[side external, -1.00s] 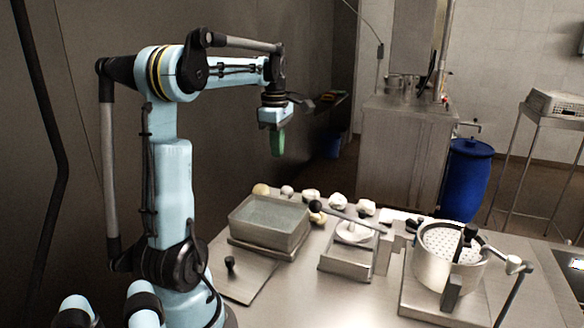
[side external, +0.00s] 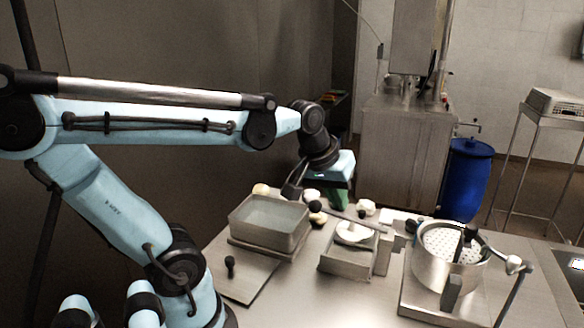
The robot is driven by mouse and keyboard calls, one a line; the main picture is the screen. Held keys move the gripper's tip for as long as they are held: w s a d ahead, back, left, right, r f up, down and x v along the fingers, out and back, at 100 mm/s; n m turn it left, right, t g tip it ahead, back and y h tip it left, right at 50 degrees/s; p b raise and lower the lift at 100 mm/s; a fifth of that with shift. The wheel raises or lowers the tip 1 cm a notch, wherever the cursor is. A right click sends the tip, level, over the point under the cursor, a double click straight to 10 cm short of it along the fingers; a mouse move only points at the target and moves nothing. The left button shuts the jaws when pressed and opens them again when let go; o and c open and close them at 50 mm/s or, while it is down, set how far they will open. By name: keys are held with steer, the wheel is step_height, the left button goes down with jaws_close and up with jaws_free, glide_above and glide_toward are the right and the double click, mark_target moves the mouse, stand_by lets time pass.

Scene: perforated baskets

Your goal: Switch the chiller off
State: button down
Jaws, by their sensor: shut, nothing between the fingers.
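No part is labelled as the chiller. A rectangular metal bath (side external: 258,240) of greyish liquid stands on the left of the bench and may be it. A short upright lever with a black knob (side external: 230,263) rises from the flat plate (side external: 250,284) in front of the bath. My gripper (side external: 338,204) has green fingers and is shut and empty. It points down beyond the bath's right end, above the back of the bench and near several pale lumps. Its fingertips are partly hidden, and I cannot tell whether they touch anything.
A press-like device (side external: 346,262) with a long black-ended handle stands mid-bench. A metal pot (side external: 428,267) with a perforated basket (side external: 450,242) and crank stands at right. Pale lumps (side external: 366,207) line the back. A blue barrel (side external: 467,180) stands behind.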

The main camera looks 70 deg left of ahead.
steer(key=s+d+f+m+t+h, duration=0.1)
steer(key=s+d+f+m, duration=0.1)
steer(key=d+m, duration=0.4)
steer(key=shift+d+f+t, duration=0.2)
steer(key=shift+f+t, duration=0.1)
steer(key=shift+f, duration=0.05)
steer(key=c, duration=1.7)
jaws_free()
steer(key=shift+d+f+m, duration=0.1)
steer(key=shift+d+m, duration=0.2)
steer(key=shift+m, duration=0.3)
steer(key=shift+o, duration=1.1)
steer(key=shift+a, duration=0.1)
steer(key=o, duration=0.6)
steer(key=w+a+r+n+g+y, duration=0.1)
steer(key=w+a+r+n, duration=0.1)
steer(key=a, duration=0.4)
steer(key=shift+a+r+g, duration=0.15)
steer(key=shift+r+g, duration=0.05)
steer(key=shift+g, duration=0.1)
steer(key=s+a+n+g+h, duration=0.1)
steer(key=s+a+n+g, duration=0.15)
steer(key=a, duration=1.05)
steer(key=s+a+n+g, duration=0.1)
steer(key=a+n+g, duration=0.25)
steer(key=a, duration=0.85)
steer(key=shift+n+t, duration=0.4)
steer(key=f, duration=1.1)
steer(key=shift+w+f, duration=0.2)
steer(key=shift+f, duration=0.2)
